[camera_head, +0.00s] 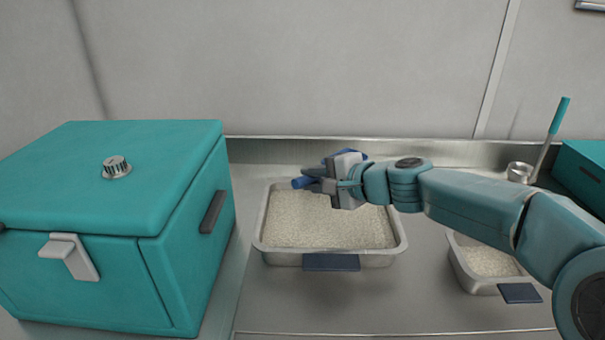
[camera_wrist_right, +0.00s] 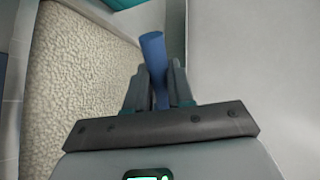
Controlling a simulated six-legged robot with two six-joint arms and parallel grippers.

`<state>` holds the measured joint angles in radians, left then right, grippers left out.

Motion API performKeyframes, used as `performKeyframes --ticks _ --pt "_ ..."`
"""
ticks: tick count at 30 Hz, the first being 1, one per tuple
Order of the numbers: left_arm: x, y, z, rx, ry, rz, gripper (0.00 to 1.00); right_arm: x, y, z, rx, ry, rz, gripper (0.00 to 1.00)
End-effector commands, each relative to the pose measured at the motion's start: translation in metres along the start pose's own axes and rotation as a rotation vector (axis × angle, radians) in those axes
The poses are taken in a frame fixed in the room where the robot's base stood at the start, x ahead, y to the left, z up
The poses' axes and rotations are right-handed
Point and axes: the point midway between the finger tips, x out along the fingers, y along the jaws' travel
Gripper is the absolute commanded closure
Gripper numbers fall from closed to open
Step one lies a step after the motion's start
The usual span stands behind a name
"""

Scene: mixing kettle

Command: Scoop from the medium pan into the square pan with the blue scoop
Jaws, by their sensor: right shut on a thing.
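My right gripper (camera_head: 328,184) is shut on the blue scoop (camera_head: 302,182), above the back part of a large metal pan (camera_head: 259,229) full of pale grains. In the right wrist view the blue handle (camera_wrist_right: 153,52) stands between the two fingers (camera_wrist_right: 158,88). The scoop's bowl is mostly hidden behind the gripper in the head view, so I cannot tell whether it holds grains. A smaller metal pan (camera_head: 461,268) with the same grains stands at the right, partly under my right arm. Which pan is the medium or the square one is unclear. My left gripper is not in view.
A large teal box (camera_head: 85,265) with a knob and latch stands at the left. At the back right are a metal cup (camera_head: 519,172), a teal-handled tool (camera_head: 559,115) and another teal box (camera_head: 585,160). The counter between the pans is clear (camera_head: 430,295).

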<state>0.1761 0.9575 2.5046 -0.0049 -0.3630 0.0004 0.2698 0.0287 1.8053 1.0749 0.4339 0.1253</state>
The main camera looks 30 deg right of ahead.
Motion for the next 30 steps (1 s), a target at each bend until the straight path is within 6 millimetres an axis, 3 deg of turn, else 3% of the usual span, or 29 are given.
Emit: performKeyframes --ticks 5,9,18,30 --pt "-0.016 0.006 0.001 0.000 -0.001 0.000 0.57 -0.004 0.002 -0.017 0.163 -0.048 0.002 1.00" --pt "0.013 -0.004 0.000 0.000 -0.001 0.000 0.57 0.007 0.028 -0.019 0.178 -0.061 -0.001 1.00" --pt "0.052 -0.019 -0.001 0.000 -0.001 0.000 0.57 0.025 0.063 -0.023 0.176 -0.063 0.000 1.00" --pt "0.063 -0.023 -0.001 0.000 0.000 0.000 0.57 0.031 0.072 -0.024 0.175 -0.065 0.000 1.00"
